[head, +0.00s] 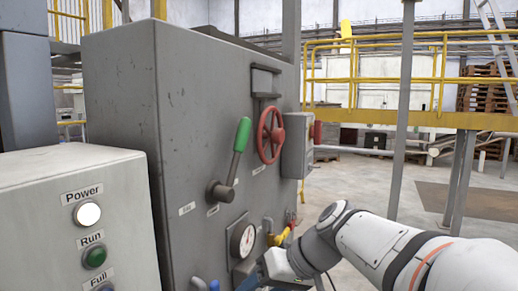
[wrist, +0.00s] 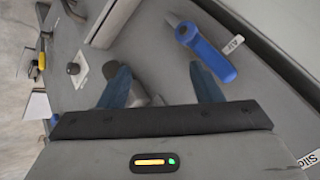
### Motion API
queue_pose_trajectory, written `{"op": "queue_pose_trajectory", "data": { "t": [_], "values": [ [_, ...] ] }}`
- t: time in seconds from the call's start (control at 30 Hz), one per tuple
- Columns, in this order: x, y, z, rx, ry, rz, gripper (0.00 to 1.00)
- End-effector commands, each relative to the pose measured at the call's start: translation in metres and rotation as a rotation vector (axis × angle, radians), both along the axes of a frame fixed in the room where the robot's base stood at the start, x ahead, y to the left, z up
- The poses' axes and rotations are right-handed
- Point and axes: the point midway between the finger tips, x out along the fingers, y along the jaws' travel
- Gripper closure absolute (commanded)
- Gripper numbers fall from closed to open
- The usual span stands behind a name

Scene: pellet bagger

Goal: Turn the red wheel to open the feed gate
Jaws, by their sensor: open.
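The red wheel (head: 270,134) is a spoked handwheel on the upper front of the grey cabinet (head: 125,110), in the head view. It does not show in the wrist view. My gripper (head: 264,281) is low in front of the cabinet, well below the wheel and apart from it, partly cut off by the bottom edge of the head view. In the wrist view my gripper (wrist: 158,72) has its two blue fingers spread wide, facing the grey panel, with no wheel between them. The feed gate itself cannot be made out.
A green-handled lever (head: 241,140) stands left of the wheel, and a grey box (head: 297,158) sits to its right. A button box (head: 80,185) stands at left.

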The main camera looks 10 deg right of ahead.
Motion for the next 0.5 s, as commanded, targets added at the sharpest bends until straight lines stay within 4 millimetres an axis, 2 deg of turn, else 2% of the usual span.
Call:
{"op": "queue_pose_trajectory", "data": {
  "t": [0.03, 0.17, 0.27, 0.4, 0.5],
  "values": [
    [0.022, 0.0, 0.013, 0.074, -0.056, 0.025, 0.41],
    [0.074, -0.005, 0.061, 0.258, -0.267, 0.097, 0.41],
    [0.112, -0.02, 0.1, 0.376, -0.473, 0.135, 0.41],
    [0.154, -0.056, 0.153, 0.492, -0.8, 0.152, 0.41],
    [0.174, -0.086, 0.184, 0.533, -1.016, 0.145, 0.41]
  ]
}}
